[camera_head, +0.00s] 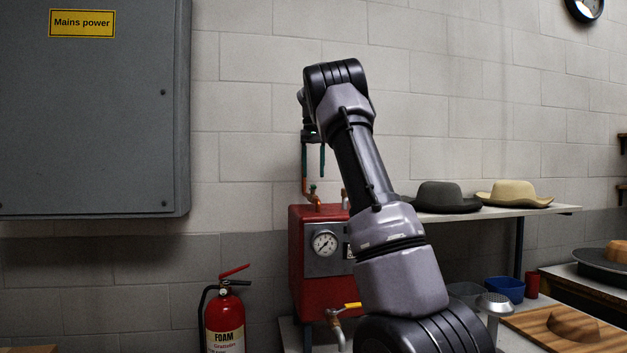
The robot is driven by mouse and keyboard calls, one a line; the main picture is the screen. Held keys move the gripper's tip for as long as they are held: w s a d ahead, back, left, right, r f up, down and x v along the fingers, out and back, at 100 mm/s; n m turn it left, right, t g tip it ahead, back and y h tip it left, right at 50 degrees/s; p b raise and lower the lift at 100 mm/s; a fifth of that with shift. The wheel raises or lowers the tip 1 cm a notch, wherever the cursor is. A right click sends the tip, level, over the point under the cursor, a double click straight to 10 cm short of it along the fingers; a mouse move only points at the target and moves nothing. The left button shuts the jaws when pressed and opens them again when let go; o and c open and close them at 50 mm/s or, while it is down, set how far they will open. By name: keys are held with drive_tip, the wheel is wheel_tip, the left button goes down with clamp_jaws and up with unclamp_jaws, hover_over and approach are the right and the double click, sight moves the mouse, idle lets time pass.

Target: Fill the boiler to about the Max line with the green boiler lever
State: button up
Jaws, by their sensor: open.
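The red boiler (318,290) stands right of the fire extinguisher, its right side hidden behind my arm. A round dial gauge (325,243) sits on its grey front plate. A copper pipe (304,180) rises from its top. My gripper (312,142) is small and dark, partly hidden by my wrist, above the boiler top by the pipe. It is open, with nothing seen held. Thin teal strips hang just below it; I cannot tell whether they are fingers or pipework. I cannot make out the green boiler lever or the Max line.
A yellow-handled tap (343,313) is at the boiler's lower right. A fire extinguisher (225,318) stands at left below a grey mains power cabinet (100,130). A shelf at right bears a dark hat (443,197) and a tan hat (515,193). A blue tub (505,290) is below.

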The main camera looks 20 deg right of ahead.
drive_tip(key=shift+f, duration=1.65)
clamp_jaws()
